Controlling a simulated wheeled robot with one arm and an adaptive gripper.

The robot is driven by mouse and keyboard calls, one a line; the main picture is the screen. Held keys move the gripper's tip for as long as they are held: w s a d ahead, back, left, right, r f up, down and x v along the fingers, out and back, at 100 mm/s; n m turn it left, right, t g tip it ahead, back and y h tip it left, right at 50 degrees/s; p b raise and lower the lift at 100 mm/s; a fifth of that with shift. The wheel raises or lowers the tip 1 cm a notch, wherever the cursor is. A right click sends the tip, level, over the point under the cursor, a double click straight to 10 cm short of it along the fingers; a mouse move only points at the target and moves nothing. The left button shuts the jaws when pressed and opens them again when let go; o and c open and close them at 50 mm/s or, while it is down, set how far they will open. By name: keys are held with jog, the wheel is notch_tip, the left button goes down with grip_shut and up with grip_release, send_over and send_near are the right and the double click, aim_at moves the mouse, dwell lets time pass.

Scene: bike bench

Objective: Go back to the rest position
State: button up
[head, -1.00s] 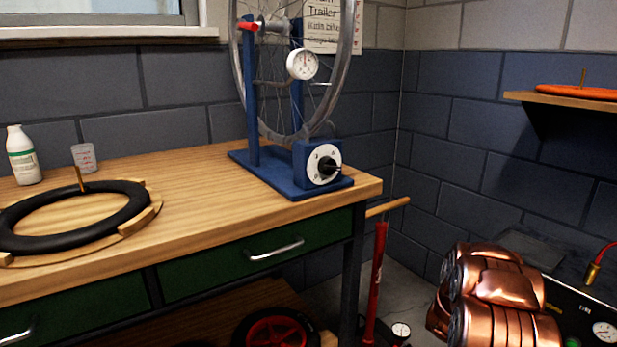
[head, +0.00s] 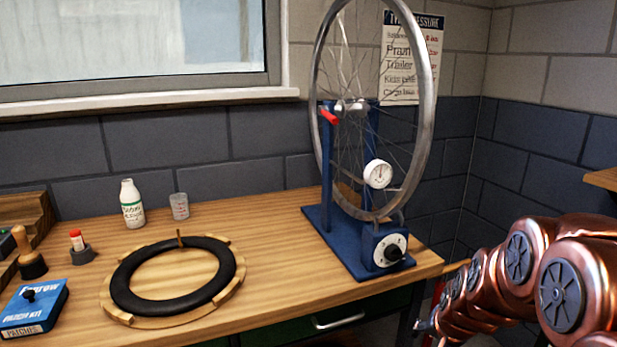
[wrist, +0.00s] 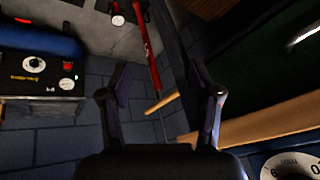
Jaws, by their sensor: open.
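My gripper (wrist: 160,78) is open and empty in the wrist view, its two dark fingers apart with nothing between them. It is beside the right end of the wooden workbench (head: 285,222), whose edge also shows at the right of the wrist view (wrist: 262,120). My copper-coloured arm fills the lower right of the head view, and its far end there is small and partly cut off. The bench's dial knob (wrist: 292,168) shows close by at the wrist view's lower right corner.
A blue truing stand (head: 345,250) holds a wheel at the bench's right. A black tyre (head: 135,298) on a wooden ring, a white bottle (head: 132,208), a cup (head: 180,206) and a blue box (head: 35,312) stand leftward. A red pump (wrist: 147,55) and compressor (wrist: 40,75) are near my gripper.

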jog(key=s+a+r+n+g+p, duration=0.2)
jog(key=s+a+r+p, duration=0.1)
jog(key=s+r, duration=0.4)
jog(key=s+a+r+n+g+p, duration=0.2)
jog(key=s+r+p, duration=0.4)
jog(key=s, duration=0.8)
jog(key=s+a+r+n+g+p, duration=0.2)
jog(key=s+a+r+g+p, duration=0.1)
jog(key=s+r, duration=0.5)
jog(key=s+a+p, duration=0.1)
jog(key=s+p, duration=0.1)
jog(key=shift+s+a+r+n, duration=0.15)
jog(key=shift+s+r+n, duration=0.15)
jog(key=shift+s+n, duration=0.1)
